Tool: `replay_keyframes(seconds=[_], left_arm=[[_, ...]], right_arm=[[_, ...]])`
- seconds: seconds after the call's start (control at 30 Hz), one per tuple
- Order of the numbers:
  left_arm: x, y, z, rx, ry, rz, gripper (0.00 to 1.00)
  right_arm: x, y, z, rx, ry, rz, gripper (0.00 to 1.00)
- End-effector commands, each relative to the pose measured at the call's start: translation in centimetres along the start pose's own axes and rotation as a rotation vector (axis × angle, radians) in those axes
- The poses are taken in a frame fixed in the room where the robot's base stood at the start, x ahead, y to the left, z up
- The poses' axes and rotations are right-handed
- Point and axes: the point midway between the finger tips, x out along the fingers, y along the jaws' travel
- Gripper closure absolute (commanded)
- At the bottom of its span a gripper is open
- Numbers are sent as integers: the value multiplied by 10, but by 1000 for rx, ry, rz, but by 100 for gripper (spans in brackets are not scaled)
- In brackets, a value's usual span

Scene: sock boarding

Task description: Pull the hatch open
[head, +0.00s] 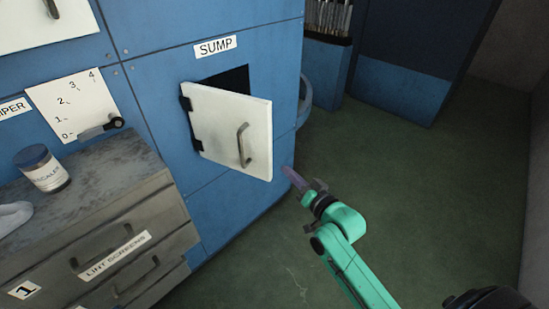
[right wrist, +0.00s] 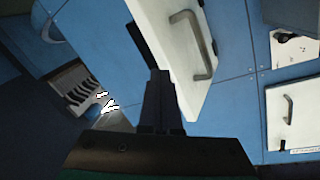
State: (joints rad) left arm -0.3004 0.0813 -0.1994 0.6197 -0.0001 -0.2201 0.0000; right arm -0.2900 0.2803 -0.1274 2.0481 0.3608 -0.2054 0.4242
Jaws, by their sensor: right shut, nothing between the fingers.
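The hatch (head: 215,125) is a white square door under the SUMP label on the blue machine. It is hinged on its left side and stands partly open, with a dark opening showing behind its top edge. Its metal bar handle (head: 243,145) is near its right edge. The hatch (right wrist: 165,25) and handle (right wrist: 207,62) also show in the right wrist view. My right gripper (head: 291,176) is shut and empty, just right of the hatch's lower right corner and off the handle. In the right wrist view its fingers (right wrist: 160,85) overlap the hatch edge; I cannot tell whether they touch.
A grey drawer cabinet (head: 100,215) labelled LINT SCREENS stands at lower left, with a blue-capped jar (head: 43,168) on top. A dial plate with a lever (head: 100,130) is left of the hatch. The green floor (head: 420,190) at right is clear.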

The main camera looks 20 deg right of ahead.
Motion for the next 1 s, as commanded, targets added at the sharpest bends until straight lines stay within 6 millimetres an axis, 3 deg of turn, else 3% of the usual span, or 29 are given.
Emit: replay_keyframes(seconds=[0.03,0.1,0.2,0.33,0.57,1.0], left_arm=[[27,0,2,0,0,0,50],[43,1,4,0,0,0,50],[59,2,5,0,0,1,50],[67,3,5,-1,1,2,50],[54,2,4,0,1,2,50],[37,2,2,0,2,2,50]], right_arm=[[5,30,-4,149,-8,-9,100],[10,50,-25,416,-32,-37,100],[13,56,-59,729,-78,-93,100],[12,45,-87,959,-136,-147,100],[29,34,-97,1014,-149,-161,100],[110,18,-90,1010,-149,-160,100]])
